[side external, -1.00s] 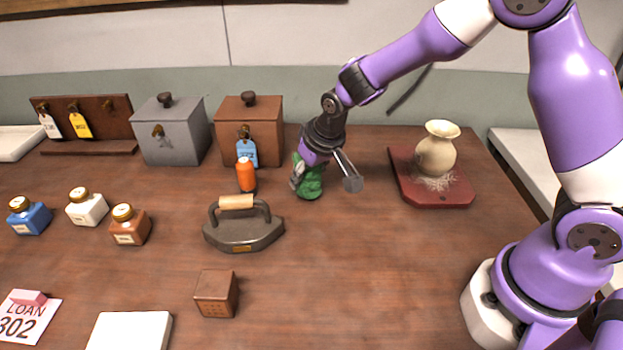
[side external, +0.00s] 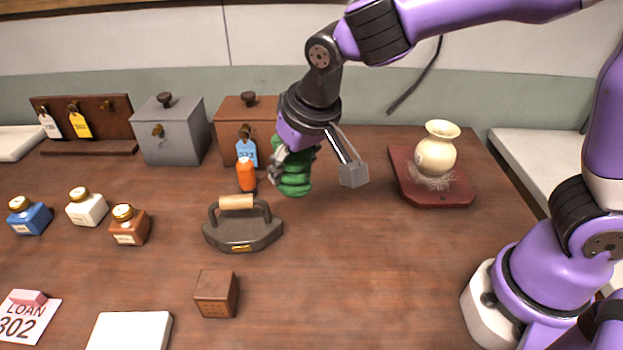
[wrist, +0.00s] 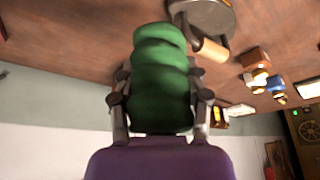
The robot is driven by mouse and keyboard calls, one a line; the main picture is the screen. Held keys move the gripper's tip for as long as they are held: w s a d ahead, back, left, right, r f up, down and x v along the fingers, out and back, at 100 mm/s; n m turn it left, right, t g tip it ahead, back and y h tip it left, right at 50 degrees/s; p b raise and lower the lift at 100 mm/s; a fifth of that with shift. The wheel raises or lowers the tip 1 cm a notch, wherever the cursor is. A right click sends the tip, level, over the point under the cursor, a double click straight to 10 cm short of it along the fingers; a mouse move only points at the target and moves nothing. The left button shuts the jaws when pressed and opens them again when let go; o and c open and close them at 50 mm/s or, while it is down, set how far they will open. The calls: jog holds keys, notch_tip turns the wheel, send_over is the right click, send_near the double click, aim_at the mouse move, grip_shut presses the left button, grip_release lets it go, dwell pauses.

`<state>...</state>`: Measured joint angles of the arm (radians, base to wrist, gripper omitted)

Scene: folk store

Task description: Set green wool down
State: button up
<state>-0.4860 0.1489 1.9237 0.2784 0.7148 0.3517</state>
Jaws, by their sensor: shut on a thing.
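The green wool (side external: 295,178) is a ribbed green bundle. In the side view it hangs below my gripper (side external: 294,163), to the right of the orange spool and behind the flat iron. My gripper is shut on it. In the wrist view the green wool (wrist: 161,80) fills the middle, with one finger on each side of it. It appears to be above the tabletop, but the exact gap is hard to tell.
The flat iron (side external: 242,232) and orange spool (side external: 246,176) stand close by on the left. A brown box (side external: 258,117) and grey box (side external: 171,134) are behind. A vase (side external: 436,152) stands on a red tray (side external: 439,198) at right. Table space right of the iron is clear (side external: 370,270).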

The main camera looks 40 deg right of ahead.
jog(key=s+a+n+g+y, duration=0.1)
jog(key=s+a+n+y, duration=0.2)
jog(key=s+a+n, duration=0.4)
jog(key=s+n, duration=0.3)
jog(key=shift+a+r+n+y, duration=0.2)
jog(key=shift+n+y, duration=0.1)
jog(key=shift+y, duration=0.1)
jog(key=s+a+n+g, duration=0.2)
jog(key=s+n+g, duration=0.4)
jog(key=s+n, duration=0.95)
jog(key=shift+m+y, duration=0.25)
jog(key=shift+y, duration=0.05)
jog(key=w+f, duration=0.2)
jog(key=w, duration=0.1)
jog(key=w+d+f, duration=0.1)
jog(key=w+f, duration=0.1)
jog(key=w, duration=0.1)
jog(key=w+d+f, duration=0.1)
jog(key=w+f, duration=0.1)
jog(key=w, duration=0.2)
jog(key=shift+w+d+f, duration=0.1)
jog(key=shift+d, duration=0.15)
jog(key=shift+w+f, duration=0.1)
jog(key=shift+f, duration=2)
jog(key=o, duration=0.9)
jog(key=shift+f, duration=0.1)
jog(key=shift+o, duration=0.2)
